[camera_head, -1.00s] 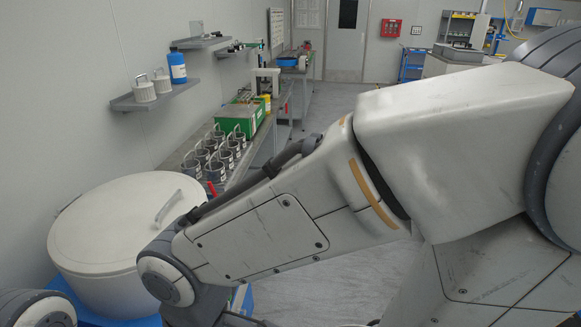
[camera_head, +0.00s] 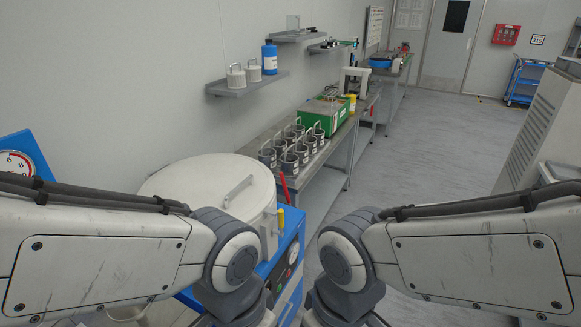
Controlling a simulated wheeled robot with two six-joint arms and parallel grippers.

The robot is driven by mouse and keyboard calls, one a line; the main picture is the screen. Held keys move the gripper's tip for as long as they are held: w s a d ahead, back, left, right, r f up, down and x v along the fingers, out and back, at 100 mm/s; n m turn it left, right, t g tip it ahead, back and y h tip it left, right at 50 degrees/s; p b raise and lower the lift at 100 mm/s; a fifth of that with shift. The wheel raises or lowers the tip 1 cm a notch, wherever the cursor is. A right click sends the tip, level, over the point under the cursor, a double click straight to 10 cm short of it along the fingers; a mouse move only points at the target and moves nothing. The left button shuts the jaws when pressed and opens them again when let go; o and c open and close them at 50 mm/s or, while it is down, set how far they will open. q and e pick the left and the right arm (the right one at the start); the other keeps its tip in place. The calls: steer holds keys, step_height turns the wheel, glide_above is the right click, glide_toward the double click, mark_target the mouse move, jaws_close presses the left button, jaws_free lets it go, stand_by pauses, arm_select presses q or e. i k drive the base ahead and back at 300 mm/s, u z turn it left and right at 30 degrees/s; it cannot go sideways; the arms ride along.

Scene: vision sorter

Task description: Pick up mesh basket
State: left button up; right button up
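Several dark mesh baskets (camera_head: 302,153) with upright wire handles and white labels stand in two rows on the near end of a grey workbench (camera_head: 330,158). They are well ahead of me, beyond the large white round lid. Both of my arms reach in from the left and right edges, and their wrists bend down near the bottom middle. Neither gripper is in the frame, so I cannot see whether they hold anything.
A white round lid (camera_head: 190,180) on a blue machine (camera_head: 290,235) with buttons stands between me and the bench. A green box (camera_head: 325,112) sits behind the baskets. A wall shelf (camera_head: 245,86) holds white canisters and a blue bottle (camera_head: 269,58). Floor (camera_head: 425,150) right of the bench is clear.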

mark_target(289, 160)
steer(key=z, duration=0.25)
steer(key=k, duration=0.95)
steer(key=z, duration=1.1)
steer(key=i, duration=2.05)
steer(key=u, duration=0.25)
steer(key=i, duration=1.4)
steer(key=u, duration=1.65)
steer(key=i, duration=0.95)
steer(key=u, duration=1.05)
steer(key=i, duration=0.25)
steer(key=u, duration=0.1)
